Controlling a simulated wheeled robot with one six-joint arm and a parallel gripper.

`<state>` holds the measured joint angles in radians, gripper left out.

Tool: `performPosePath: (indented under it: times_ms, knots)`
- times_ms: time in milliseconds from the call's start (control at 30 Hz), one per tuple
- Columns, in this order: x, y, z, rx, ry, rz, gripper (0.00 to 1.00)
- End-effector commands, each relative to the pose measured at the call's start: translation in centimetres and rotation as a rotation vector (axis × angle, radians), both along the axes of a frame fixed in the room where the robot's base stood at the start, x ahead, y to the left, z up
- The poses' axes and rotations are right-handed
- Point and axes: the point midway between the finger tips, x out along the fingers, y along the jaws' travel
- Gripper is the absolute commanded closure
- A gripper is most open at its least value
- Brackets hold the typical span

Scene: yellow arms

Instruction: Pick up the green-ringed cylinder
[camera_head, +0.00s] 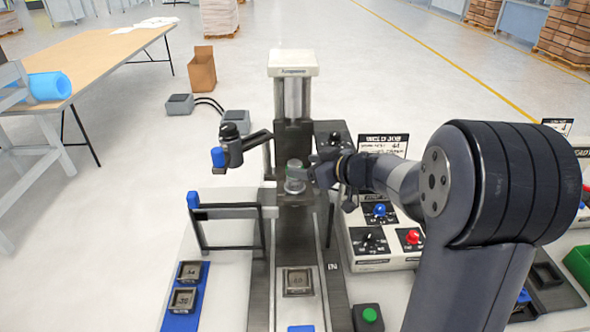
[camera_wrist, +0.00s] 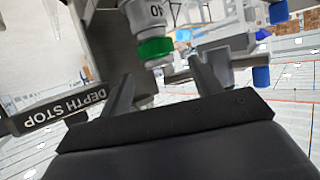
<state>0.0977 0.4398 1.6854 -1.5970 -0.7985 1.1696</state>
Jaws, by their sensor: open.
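The green-ringed cylinder (camera_wrist: 149,20) is silver-white with a green band and an upside-down mark. It shows at the top of the wrist view, just beyond my gripper (camera_wrist: 163,78). The two fingers are spread apart with a gap between them, and nothing is clearly held. In the head view the cylinder (camera_head: 295,181) stands upright in the dark vertical fixture. My gripper (camera_head: 321,176) reaches in from its right, close beside it. The wrist camera appears turned over, and the exact finger clearance is hard to tell.
A "DEPTH STOP" bar (camera_wrist: 55,115) is at the left of the wrist view. A blue-tipped arm (camera_head: 218,157) and dark frame (camera_head: 232,211) stand left of the fixture column (camera_head: 292,97). A control box (camera_head: 372,247) with knobs is right. Metal blocks (camera_head: 183,299) lie front left.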

Motion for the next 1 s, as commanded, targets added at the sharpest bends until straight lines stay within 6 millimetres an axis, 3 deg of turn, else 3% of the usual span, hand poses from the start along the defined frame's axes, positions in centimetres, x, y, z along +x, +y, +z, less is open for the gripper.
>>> performPosePath:
  times_ms: [300,600,1000]
  knots:
    - [2.9,2.8,-1.6,0.0,0.001,0.001,0.39]
    - [3.2,3.1,-1.7,0.0,-0.002,-0.001,0.39]
    - [3.2,3.0,-1.7,0.0,-0.002,-0.001,0.71]
